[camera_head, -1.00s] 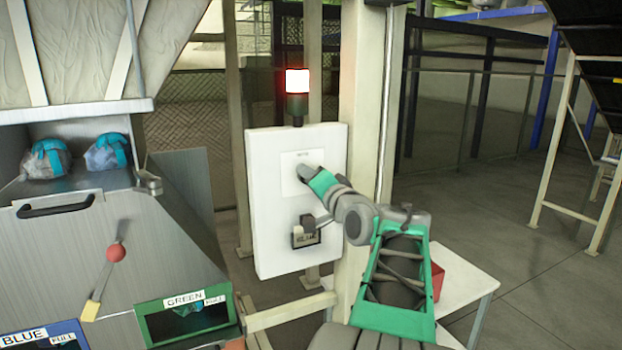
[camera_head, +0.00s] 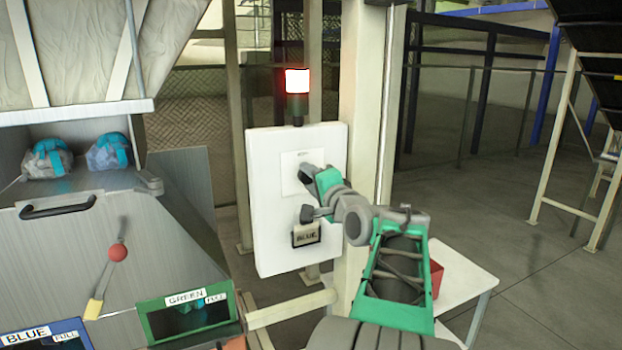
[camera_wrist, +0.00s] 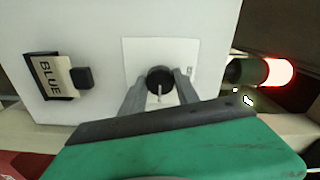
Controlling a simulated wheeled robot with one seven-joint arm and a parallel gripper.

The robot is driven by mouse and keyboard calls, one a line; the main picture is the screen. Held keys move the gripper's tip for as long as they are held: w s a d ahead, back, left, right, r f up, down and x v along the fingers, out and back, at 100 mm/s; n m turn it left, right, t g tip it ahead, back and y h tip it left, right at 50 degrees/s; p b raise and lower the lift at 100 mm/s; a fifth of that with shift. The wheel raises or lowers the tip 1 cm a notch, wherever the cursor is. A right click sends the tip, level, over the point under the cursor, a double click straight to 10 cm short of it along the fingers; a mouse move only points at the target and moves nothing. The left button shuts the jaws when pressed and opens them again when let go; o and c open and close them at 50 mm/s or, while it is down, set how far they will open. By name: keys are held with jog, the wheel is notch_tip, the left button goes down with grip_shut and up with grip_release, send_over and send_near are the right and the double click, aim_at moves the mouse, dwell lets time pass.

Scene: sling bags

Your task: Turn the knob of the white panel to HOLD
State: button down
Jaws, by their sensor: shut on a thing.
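The white panel (camera_head: 270,220) stands upright in the head view, with a pale plate (camera_head: 290,162) on its upper front. In the wrist view the black round knob (camera_wrist: 160,78) sits on this plate, and a thin light pointer on it points down in that picture. My gripper (camera_wrist: 160,82) has one grey finger on each side of the knob and is shut on it. In the head view my gripper (camera_head: 305,174) hides most of the knob. Small lettering on the plate is too small to read.
A lit red-and-white lamp (camera_head: 297,82) stands above the panel. A small box marked BLUE (camera_head: 306,236) is on the panel's lower front. A post (camera_head: 365,100) rises just right of the panel, and a white table (camera_head: 462,285) with a red bin (camera_head: 436,278) stands lower right.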

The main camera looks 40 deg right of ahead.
jog(key=c, duration=0.9)
grip_release()
jog(key=b+v, duration=0.2)
jog(key=v, duration=0.5)
jog(key=shift+s, duration=0.4)
jog(key=shift+a, duration=0.15)
